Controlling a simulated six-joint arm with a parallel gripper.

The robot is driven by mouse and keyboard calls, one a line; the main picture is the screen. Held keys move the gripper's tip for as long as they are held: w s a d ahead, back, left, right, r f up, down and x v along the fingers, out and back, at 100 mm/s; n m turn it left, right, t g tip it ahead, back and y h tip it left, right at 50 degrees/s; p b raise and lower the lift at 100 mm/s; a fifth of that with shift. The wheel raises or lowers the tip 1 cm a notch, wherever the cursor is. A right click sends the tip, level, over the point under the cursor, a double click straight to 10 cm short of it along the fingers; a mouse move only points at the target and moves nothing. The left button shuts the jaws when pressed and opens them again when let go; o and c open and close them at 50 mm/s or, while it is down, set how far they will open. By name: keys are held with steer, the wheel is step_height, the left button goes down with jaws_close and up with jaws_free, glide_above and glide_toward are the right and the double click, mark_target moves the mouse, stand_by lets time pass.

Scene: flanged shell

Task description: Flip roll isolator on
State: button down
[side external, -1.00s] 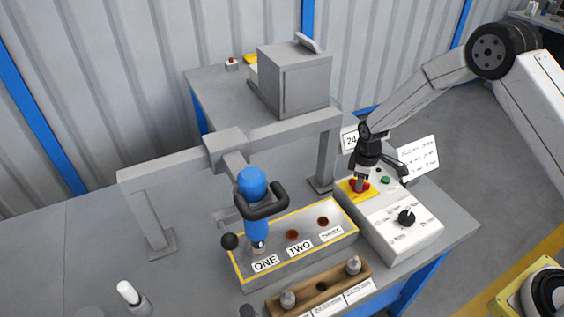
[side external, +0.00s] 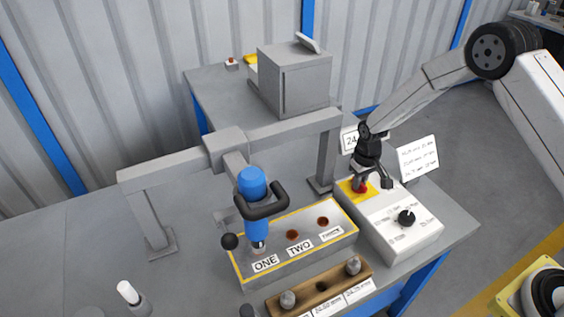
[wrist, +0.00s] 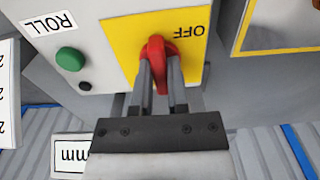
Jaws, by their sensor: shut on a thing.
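The roll isolator is a red rotary handle (wrist: 158,48) on a yellow plate (wrist: 122,38) marked OFF, on a white control box (side external: 397,222). Its red also shows at the fingertips in the side view (side external: 363,189). My gripper (wrist: 161,72) is shut on the red handle, one grey finger on each side of it. In the wrist view the handle's long part runs down between the fingers, and the lettering is upside down. The fingers partly hide the handle, and no ON marking is visible.
A green button (wrist: 69,60) and a ROLL label (wrist: 48,24) sit beside the yellow plate. A black selector knob (side external: 406,217) is on the same box. A frame post (side external: 326,160) is close behind.

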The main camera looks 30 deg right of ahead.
stand_by(0.4)
steer(key=c, duration=0.6)
jaws_free()
steer(key=shift+r, duration=0.1)
steer(key=shift+r, duration=3.8)
steer(key=shift+r, duration=0.1)
